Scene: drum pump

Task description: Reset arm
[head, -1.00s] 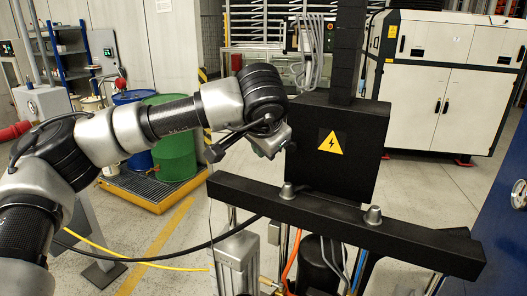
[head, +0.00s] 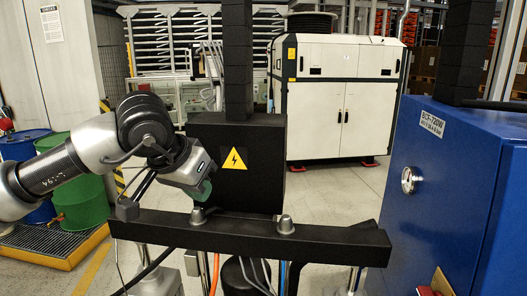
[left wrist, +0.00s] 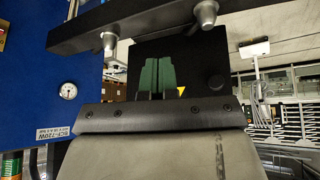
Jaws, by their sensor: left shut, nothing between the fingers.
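My left gripper (head: 203,190) is in front of the lower left of a black box (head: 262,185) with a yellow warning sign (head: 233,158). Its green fingertips are just above the left end of a black crossbar (head: 330,240), near a grey knob (head: 198,217); I cannot tell whether they touch. In the left wrist view the two green fingers (left wrist: 157,75) are shut together with nothing between them. The black box (left wrist: 205,55) and the crossbar (left wrist: 150,20) show beyond them. My right gripper is in neither view.
A white machine (head: 340,95) is behind. Blue and green drums (head: 78,205) stand on a yellow-edged pallet (head: 50,245) at the left. Hoses hang under the crossbar. Open floor lies between the box and the blue cabinet.

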